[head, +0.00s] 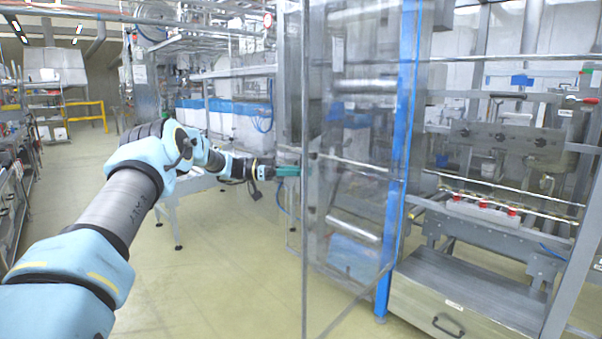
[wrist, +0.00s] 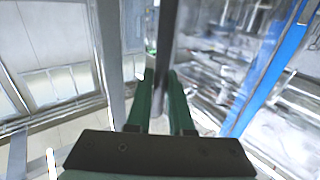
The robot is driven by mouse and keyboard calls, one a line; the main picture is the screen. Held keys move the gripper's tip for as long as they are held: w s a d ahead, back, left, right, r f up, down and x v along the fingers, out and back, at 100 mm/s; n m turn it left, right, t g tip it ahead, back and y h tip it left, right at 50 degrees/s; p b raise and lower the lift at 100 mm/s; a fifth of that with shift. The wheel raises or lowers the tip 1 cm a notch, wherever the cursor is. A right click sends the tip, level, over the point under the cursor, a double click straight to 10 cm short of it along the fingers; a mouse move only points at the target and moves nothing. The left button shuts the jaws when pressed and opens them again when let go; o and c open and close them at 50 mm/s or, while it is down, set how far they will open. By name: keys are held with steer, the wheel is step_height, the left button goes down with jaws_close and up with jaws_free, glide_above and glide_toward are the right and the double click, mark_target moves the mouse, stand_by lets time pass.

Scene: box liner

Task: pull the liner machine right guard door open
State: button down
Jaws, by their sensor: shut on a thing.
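The guard door (head: 350,230) is a large clear panel with a grey metal frame edge, in the middle of the head view. It stands swung out from the machine, at an angle to the blue post (head: 403,150). My gripper (head: 289,171) has green fingers and reaches the door's frame edge from the left. In the wrist view my gripper (wrist: 163,100) has its two green fingers on either side of a dark upright bar (wrist: 166,45), shut on it. The bar looks like the door's handle or edge; the exact contact is partly hidden in the head view.
The machine interior (head: 500,150) with rails and small red parts lies open at the right. A drawer front (head: 455,300) with a black handle is below it. The floor (head: 200,280) left of the door is clear. Shelving (head: 12,160) stands at the far left.

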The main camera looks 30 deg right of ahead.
steer(key=shift+d+r, duration=0.2)
steer(key=shift+r, duration=0.05)
steer(key=c, duration=1)
jaws_free()
steer(key=shift+d+f, duration=0.1)
steer(key=shift+c, duration=0.2)
steer(key=shift+o, duration=1.1)
steer(key=shift+f, duration=0.1)
steer(key=shift+a, duration=0.2)
steer(key=b+v, duration=0.4)
steer(key=v, duration=0.6)
steer(key=shift+w+a, duration=0.25)
